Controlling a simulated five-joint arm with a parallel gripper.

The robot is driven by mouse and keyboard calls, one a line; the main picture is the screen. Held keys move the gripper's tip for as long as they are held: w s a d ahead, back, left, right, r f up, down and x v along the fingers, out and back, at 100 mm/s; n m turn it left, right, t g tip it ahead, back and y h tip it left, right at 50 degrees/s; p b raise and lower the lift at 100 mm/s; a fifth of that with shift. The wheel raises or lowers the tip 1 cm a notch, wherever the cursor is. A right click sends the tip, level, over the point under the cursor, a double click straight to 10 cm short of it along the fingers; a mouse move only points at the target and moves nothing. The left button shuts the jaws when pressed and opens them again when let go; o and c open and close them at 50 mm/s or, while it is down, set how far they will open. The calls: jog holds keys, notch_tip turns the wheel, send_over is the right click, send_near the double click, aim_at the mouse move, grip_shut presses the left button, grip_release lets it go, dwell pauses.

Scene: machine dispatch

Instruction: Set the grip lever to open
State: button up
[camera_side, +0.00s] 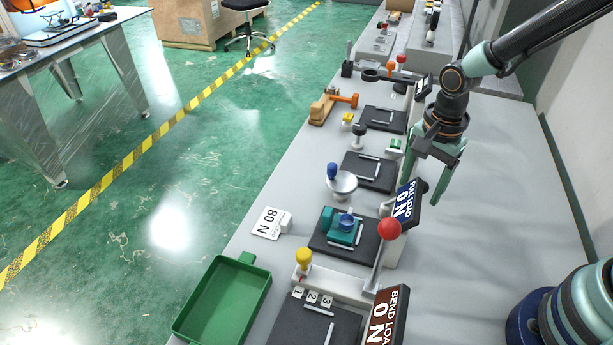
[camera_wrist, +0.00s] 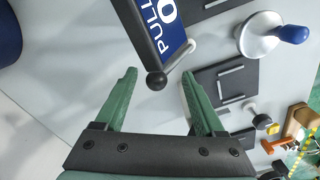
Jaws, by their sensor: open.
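A bent lever with a black ball knob (camera_wrist: 156,80) stands beside the blue PULL LOAD display (camera_wrist: 168,28); no label shows that it is the grip lever. In the wrist view the knob appears between my gripper's (camera_wrist: 158,75) two green fingertips, with gaps on both sides. Whether the fingers are level with the knob cannot be told. Another lever with a red ball (camera_side: 389,229) stands near the BEND LOAD display (camera_side: 385,318).
A teal fixture (camera_side: 340,232) sits on a black plate below the PULL LOAD display.

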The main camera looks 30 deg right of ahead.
jog(key=shift+f, duration=0.4)
grip_shut()
jog(key=shift+s+f, duration=0.1)
jog(key=shift+s, duration=0.1)
dwell(1.1)
